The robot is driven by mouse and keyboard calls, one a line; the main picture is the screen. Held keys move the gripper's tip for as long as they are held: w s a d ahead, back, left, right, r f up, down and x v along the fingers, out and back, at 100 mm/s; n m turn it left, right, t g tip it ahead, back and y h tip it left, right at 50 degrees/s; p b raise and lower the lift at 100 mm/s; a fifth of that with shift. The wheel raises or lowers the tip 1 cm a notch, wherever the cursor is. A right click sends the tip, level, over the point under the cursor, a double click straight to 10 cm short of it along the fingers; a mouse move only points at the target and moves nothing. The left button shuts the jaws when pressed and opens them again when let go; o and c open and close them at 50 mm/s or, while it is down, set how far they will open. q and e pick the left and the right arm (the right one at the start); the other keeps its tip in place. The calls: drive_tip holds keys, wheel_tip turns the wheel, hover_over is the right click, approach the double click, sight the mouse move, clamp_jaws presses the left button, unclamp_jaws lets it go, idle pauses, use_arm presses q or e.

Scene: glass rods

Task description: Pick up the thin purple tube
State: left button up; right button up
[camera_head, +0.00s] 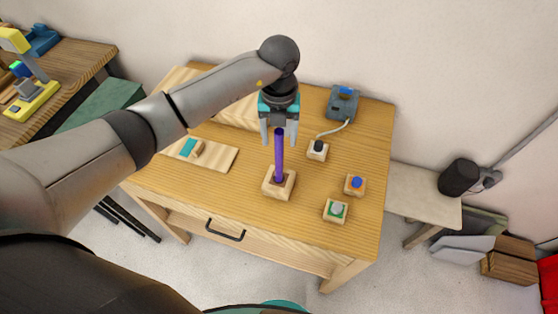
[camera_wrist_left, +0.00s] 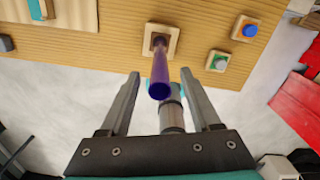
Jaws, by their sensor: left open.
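The thin purple tube (camera_head: 279,155) stands upright in a small square wooden block (camera_head: 279,189) on the wooden table. In the left wrist view the tube (camera_wrist_left: 159,75) points toward the camera, its open end showing near the line between the fingertips. My left gripper (camera_head: 280,141) is open, fingers pointing down, around or just behind the tube's upper end; I cannot tell exactly which. In the left wrist view its two fingers (camera_wrist_left: 160,78) stand on either side of the tube's end, with gaps on both sides. My right gripper is not in view.
Blocks with a blue button (camera_head: 356,183), a green-and-white button (camera_head: 337,209) and a black plug (camera_head: 318,147) stand right of the tube. A grey device (camera_head: 342,103) with a cable is at the back right. A light board (camera_head: 215,156) lies to the left.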

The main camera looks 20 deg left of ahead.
sight(279, 163)
use_arm(q)
drive_tip(key=shift+f, duration=1.6)
drive_tip(key=shift+w, duration=0.1)
clamp_jaws()
